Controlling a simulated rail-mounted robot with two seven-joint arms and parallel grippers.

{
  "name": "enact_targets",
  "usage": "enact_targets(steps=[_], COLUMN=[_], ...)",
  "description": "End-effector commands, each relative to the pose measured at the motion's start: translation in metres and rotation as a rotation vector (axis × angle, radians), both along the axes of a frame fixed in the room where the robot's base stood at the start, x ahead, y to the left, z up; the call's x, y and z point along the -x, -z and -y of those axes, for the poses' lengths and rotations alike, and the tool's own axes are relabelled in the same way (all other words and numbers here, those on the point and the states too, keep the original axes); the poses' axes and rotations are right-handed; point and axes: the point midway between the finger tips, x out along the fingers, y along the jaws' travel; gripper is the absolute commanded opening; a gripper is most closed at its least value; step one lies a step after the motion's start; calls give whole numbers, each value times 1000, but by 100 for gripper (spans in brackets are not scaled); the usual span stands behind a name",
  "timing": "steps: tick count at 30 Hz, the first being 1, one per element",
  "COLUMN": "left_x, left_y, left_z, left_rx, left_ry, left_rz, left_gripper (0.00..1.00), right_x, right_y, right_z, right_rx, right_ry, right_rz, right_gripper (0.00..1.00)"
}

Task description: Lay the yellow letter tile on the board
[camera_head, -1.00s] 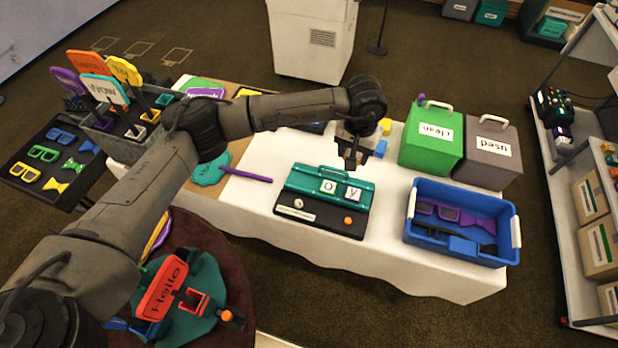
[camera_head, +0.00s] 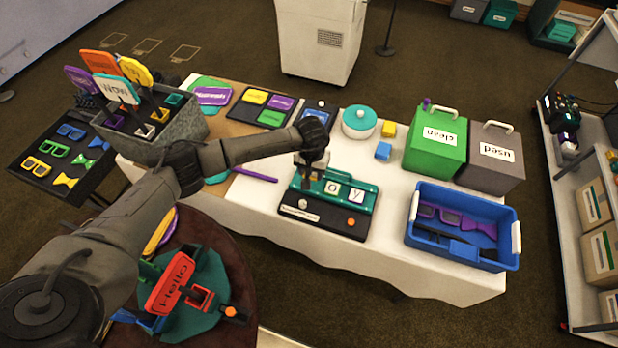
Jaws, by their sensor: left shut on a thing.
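The board (camera_head: 365,205) is a teal and black stand on the white table. White tiles with the letters o (camera_head: 332,188) and y (camera_head: 356,194) sit side by side on its teal face. My left gripper (camera_head: 310,178) is over the left end of that face, left of the o tile, pointing down. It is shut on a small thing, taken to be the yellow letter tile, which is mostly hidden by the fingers. I cannot tell whether it touches the board. My right gripper is out of view.
Right of the board stands a blue bin (camera_head: 462,252). Behind it are a green clean box (camera_head: 433,150), a grey used box (camera_head: 490,165), a teal-lidded pot (camera_head: 359,123), a yellow block (camera_head: 389,129) and a blue block (camera_head: 383,150). A grey sign bin (camera_head: 165,140) stands left.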

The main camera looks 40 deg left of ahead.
Motion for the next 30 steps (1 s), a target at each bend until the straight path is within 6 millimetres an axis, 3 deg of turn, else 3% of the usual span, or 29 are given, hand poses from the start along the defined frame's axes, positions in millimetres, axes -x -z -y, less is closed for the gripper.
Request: enact_targets(steps=[8,18,30], left_x=[5,5,5], left_y=[8,44,49], left_z=[-6,-7,-7], left_rx=[1,0,0], left_ry=[0,-1,0], left_rz=[1,0,1], left_gripper=[27,27,27], right_x=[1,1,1], right_y=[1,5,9], right_z=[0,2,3], right_rx=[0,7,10], right_ry=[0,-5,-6], right_rz=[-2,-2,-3], right_gripper=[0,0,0])
